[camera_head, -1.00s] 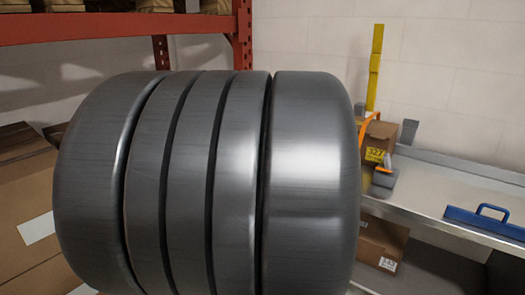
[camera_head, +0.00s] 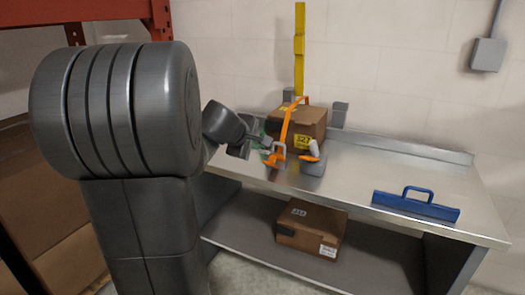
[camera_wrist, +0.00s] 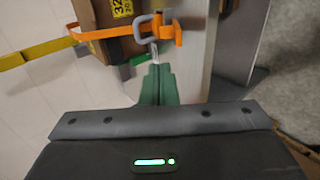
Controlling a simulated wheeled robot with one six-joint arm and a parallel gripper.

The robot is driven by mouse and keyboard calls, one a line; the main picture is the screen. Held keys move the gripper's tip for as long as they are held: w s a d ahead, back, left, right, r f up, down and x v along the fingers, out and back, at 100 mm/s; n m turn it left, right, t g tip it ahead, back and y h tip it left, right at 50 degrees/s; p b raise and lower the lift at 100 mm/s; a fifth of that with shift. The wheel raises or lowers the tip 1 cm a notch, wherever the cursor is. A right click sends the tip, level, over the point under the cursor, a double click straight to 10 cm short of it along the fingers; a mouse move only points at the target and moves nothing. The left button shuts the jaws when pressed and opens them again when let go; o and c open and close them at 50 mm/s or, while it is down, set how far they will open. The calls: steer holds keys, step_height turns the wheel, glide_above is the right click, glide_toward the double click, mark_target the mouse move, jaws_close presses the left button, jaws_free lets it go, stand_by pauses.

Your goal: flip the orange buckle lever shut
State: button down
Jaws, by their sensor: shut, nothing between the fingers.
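In the wrist view the orange buckle part (camera_wrist: 167,30) and the grey loop (camera_wrist: 144,26) lie just beyond my fingertips. My gripper (camera_wrist: 157,70) is shut, with its green fingers together and nothing between them. In the head view my wrist partly hides the gripper, left of the buckle. I cannot tell whether the fingertips touch it.
The cardboard box (camera_head: 312,120) stands at the bench's back, before a yellow upright (camera_head: 299,50). A grey block with an orange top (camera_head: 313,166) sits right of the buckle. A blue handled tool (camera_head: 416,204) lies further right. Another box (camera_head: 310,228) is on the lower shelf.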

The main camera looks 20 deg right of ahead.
mark_target(272, 161)
steer(key=b+x, duration=0.1)
steer(key=x, duration=1.2)
steer(key=shift+w+d+f+b, duration=0.1)
steer(key=shift+d+f+b, duration=0.1)
steer(key=shift+b, duration=0.2)
steer(key=shift+r+p, duration=0.35)
steer(key=shift+p, duration=0.65)
steer(key=shift+w+d+p, duration=0.1)
steer(key=shift+p, duration=0.3)
steer(key=shift+f, duration=0.1)
steer(key=shift+g+p, duration=0.3)
steer(key=shift+p, duration=0.15)
